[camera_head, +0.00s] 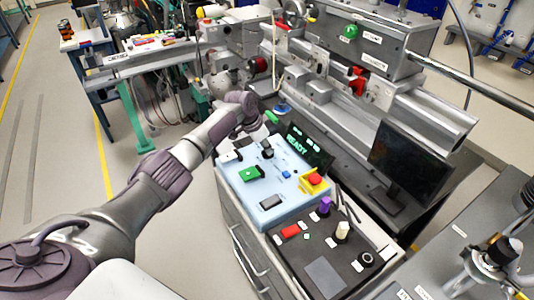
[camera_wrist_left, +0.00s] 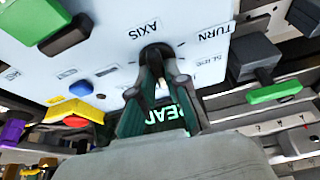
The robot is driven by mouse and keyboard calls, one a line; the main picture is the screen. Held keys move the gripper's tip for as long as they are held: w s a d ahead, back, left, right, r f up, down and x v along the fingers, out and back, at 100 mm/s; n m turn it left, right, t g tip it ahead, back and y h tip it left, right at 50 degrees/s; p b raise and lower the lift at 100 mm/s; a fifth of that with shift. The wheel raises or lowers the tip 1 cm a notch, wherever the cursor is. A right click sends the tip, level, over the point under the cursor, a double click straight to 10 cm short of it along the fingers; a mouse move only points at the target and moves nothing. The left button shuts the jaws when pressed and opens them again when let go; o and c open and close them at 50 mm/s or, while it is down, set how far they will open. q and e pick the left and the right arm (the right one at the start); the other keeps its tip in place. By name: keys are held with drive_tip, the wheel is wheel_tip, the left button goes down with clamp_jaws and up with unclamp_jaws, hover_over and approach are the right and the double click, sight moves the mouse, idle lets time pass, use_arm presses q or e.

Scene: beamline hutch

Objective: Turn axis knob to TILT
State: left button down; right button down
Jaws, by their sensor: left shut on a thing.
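The light blue control panel (camera_head: 286,198) lies on a cabinet in the middle of the head view. In the left wrist view, the black axis knob (camera_wrist_left: 155,52) sits beside the printed word AXIS, upside down in that view. My left gripper (camera_wrist_left: 158,82) is shut on this knob, its dark green fingers on either side. In the head view my left gripper (camera_head: 267,134) reaches the panel's far edge. The fingers hide most of the knob, and I cannot tell which setting it points to. My right gripper is not in view.
A screen (camera_head: 304,146) reading READY stands behind the panel. A red button on a yellow base (camera_head: 315,180), a green-handled switch (camera_head: 250,174) and a blue button (camera_head: 286,174) are nearby. A dark tray (camera_head: 290,253) with small items lies in front. A monitor (camera_head: 405,165) stands right.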

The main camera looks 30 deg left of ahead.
use_arm(q)
drive_tip(key=shift+m+g+h+b, duration=0.4)
drive_tip(key=shift+m+h+b, duration=0.1)
drive_tip(key=shift+m+b, duration=1)
drive_tip(key=c, duration=1.2)
unclamp_jaws()
drive_tip(key=shift+o, duration=0.2)
drive_tip(key=v, duration=1.2)
drive_tip(key=shift+w, duration=0.1)
